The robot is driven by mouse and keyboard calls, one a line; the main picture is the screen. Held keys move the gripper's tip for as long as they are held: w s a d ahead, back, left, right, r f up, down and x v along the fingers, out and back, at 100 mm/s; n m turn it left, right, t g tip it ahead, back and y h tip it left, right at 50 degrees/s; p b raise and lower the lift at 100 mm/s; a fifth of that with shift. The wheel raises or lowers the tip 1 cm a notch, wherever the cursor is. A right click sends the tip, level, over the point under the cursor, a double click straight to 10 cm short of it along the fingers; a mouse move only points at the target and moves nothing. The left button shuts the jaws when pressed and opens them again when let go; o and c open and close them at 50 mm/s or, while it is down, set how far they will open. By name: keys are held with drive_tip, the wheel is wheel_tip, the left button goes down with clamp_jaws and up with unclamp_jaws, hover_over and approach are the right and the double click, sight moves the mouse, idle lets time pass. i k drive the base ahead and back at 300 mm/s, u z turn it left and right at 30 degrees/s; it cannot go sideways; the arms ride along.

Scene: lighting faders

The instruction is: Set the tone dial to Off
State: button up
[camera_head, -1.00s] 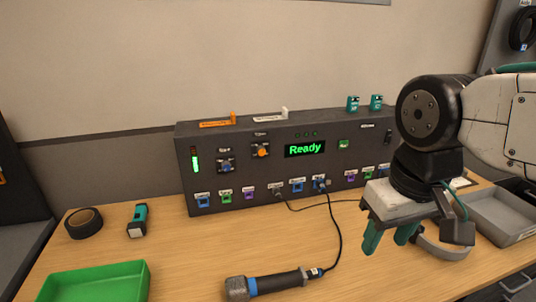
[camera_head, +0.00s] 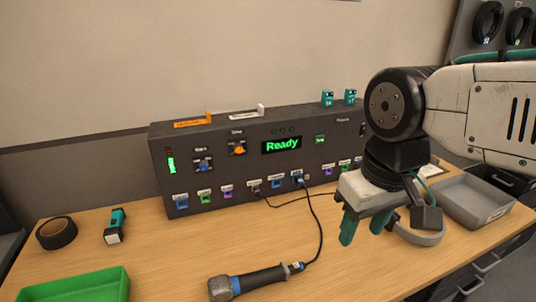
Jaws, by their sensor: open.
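The dark control panel (camera_head: 215,185) stands at the back of the wooden desk. It carries two dials: a blue one (camera_head: 204,166) and, higher to its right, an orange one (camera_head: 238,150). Their labels are too small to read surely, so I cannot tell which is the tone dial or where its pointer stands. My gripper (camera_head: 362,228) is open and empty, pointing down in front of the panel's right part, well apart from both dials. My arm hides part of the panel's right end.
A microphone (camera_head: 248,282) lies in front, its cable plugged into the panel. A grey tray (camera_head: 470,203) is at right. The desk before the dials is clear.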

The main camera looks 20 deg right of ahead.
sight(238, 147)
drive_tip(key=k, duration=0.5)
drive_tip(key=z, duration=2.1)
drive_tip(key=k, duration=1.3)
drive_tip(key=u, duration=2.05)
drive_tip(key=i, duration=1)
